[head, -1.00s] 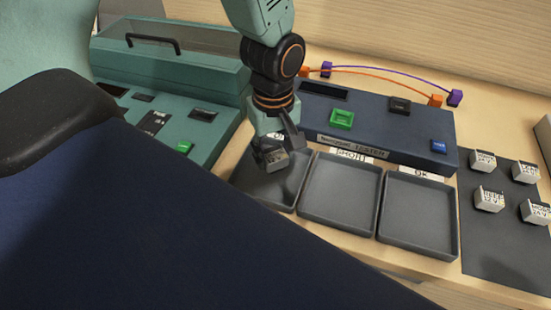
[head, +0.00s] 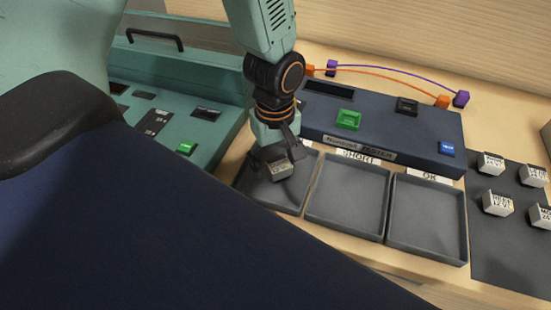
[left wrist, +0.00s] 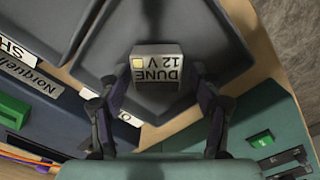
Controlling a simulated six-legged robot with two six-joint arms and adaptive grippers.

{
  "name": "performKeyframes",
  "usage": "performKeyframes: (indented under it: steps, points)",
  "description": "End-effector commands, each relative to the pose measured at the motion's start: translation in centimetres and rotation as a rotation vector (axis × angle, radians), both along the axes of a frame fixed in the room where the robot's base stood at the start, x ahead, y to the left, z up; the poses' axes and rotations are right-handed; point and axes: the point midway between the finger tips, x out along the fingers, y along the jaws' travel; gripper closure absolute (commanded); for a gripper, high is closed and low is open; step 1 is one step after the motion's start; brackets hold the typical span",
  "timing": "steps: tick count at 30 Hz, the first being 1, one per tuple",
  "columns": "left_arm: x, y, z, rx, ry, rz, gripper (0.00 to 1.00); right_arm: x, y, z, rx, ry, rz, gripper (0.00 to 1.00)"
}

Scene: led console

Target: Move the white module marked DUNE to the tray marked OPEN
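The white module marked DUNE 12 V (left wrist: 156,66) sits in the leftmost grey tray, and it also shows in the head view (head: 281,169). That tray (head: 297,200) has a label mostly hidden by my left gripper; only an O-like letter of the label (left wrist: 127,118) shows in the left wrist view. My left gripper (head: 277,156) is just above the module. Its two fingers stand open on either side of the module in the left wrist view (left wrist: 164,68), with a gap visible at the right finger. My right gripper is not in view.
A middle tray marked SHORT (head: 346,232) and a right tray marked OK (head: 428,256) are empty. Behind them stands a dark blue meter box (head: 380,133) with buttons. Several white modules stand on a dark mat (head: 500,253) at right. A green console (head: 215,147) is at left.

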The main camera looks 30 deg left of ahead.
Motion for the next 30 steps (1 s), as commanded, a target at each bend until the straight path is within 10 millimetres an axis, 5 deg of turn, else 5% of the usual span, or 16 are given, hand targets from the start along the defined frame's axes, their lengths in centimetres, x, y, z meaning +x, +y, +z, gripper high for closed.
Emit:
performKeyframes:
  steps: [11, 30]
  points:
    - [0.0, 0.0, 0.8, 0.0, -0.001, 0.0, 0.33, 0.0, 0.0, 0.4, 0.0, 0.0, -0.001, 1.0]
    - [0.1, 0.1, 11.8, 0.001, -0.003, 0.0, 0.33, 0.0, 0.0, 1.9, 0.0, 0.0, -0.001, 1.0]
